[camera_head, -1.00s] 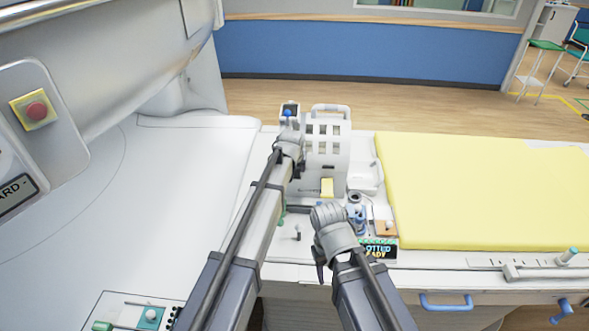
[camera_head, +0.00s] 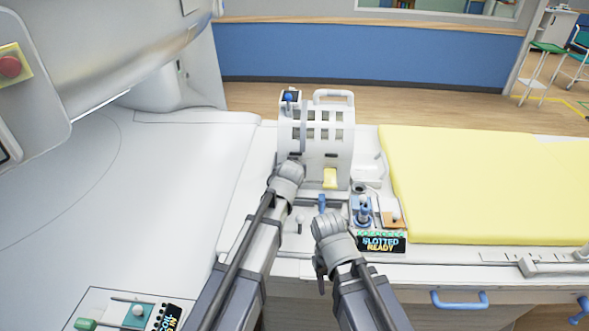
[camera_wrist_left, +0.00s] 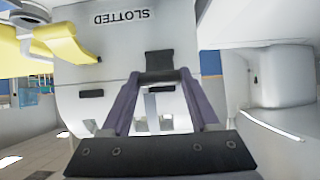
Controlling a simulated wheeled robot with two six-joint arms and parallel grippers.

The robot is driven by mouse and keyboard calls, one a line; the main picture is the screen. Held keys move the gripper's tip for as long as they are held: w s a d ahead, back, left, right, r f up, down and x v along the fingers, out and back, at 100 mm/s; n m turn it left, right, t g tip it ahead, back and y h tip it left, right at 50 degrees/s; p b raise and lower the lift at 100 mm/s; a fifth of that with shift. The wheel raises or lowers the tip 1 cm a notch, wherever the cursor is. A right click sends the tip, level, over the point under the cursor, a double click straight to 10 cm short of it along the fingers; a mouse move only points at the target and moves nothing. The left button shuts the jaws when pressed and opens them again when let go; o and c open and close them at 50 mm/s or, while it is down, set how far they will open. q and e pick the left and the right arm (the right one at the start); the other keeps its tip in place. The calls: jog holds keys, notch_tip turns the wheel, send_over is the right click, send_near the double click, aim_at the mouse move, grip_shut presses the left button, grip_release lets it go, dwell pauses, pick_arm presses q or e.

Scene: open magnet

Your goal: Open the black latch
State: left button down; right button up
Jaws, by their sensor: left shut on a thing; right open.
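The black latch (camera_wrist_left: 159,62) is a small dark block on the white housing below the word SLOTTED in the left wrist view. My left gripper (camera_wrist_left: 159,76) has its purple fingers closed in on either side of it. In the head view my left wrist (camera_head: 287,180) is at the lower left front of the white slotted coil (camera_head: 326,125) and hides the fingertips and latch. My right gripper (camera_head: 319,270) is open and empty, low in front of the bench, apart from the coil.
A yellow tab (camera_head: 330,178) sticks out of the coil front. A blue knob (camera_head: 289,98) tops its left post. A yellow pad (camera_head: 480,185) fills the right side.

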dwell(0.3)
pick_arm(q)
jog(key=shift+c, duration=1.6)
grip_release()
jog(key=shift+s, duration=0.15)
jog(key=p+v, duration=0.4)
jog(key=v, duration=0.3)
jog(key=shift+s+r, duration=0.2)
jog(key=shift+s, duration=0.1)
